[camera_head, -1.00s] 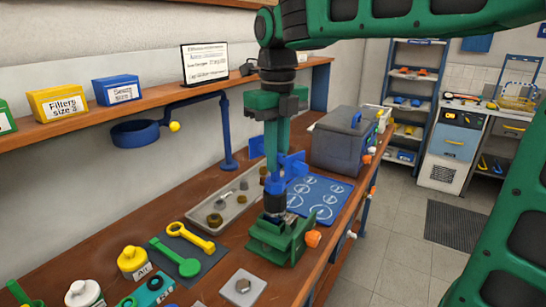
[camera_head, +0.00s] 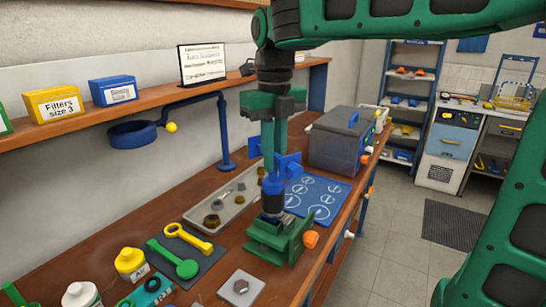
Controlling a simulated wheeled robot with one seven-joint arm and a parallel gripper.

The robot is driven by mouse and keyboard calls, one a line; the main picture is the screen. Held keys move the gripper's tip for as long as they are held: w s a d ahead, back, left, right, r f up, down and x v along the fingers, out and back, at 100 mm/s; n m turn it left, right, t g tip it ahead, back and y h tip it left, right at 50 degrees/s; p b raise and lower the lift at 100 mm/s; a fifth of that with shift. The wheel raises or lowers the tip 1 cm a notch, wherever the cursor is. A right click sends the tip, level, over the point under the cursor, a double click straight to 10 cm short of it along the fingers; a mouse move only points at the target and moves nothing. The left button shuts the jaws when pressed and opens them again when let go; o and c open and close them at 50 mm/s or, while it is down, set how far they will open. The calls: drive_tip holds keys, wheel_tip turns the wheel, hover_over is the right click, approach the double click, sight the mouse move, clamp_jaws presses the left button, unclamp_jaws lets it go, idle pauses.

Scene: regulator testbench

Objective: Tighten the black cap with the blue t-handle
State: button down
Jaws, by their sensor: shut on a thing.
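My gripper (camera_head: 274,158) points straight down over the workbench, shut on the blue t-handle (camera_head: 289,165). The handle's crossbar sticks out on both sides of the green fingers. Its blue lower part (camera_head: 273,185) stands upright on the black cap (camera_head: 272,204). The cap is above the green vise (camera_head: 279,240), which has an orange knob on its right. The fingers hide part of the crossbar, and the exact seat between handle and cap is too small to tell.
A metal tray (camera_head: 203,205) with several fittings lies to the left. A blue mat with white circles (camera_head: 322,187) and a grey-blue box (camera_head: 334,148) are to the right and behind. Yellow and green wrenches (camera_head: 187,238) lie front left, beside bottles. A blue ring arm (camera_head: 226,135) stands behind.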

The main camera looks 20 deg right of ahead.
drive_tip(key=shift+m, duration=1)
idle(0.9)
drive_tip(key=shift+a+m, duration=0.15)
drive_tip(key=shift+m, duration=1.25)
drive_tip(key=shift+s+m, duration=0.1)
drive_tip(key=shift+m, duration=0.9)
idle(0.6)
drive_tip(key=shift+n, duration=0.3)
drive_tip(key=shift+r, duration=1.6)
drive_tip(key=shift+w+a+r, duration=0.1)
drive_tip(key=shift+w+r, duration=0.05)
drive_tip(key=shift+r, duration=1.05)
drive_tip(key=shift+w+r, duration=0.1)
drive_tip(key=shift+r, duration=1.1)
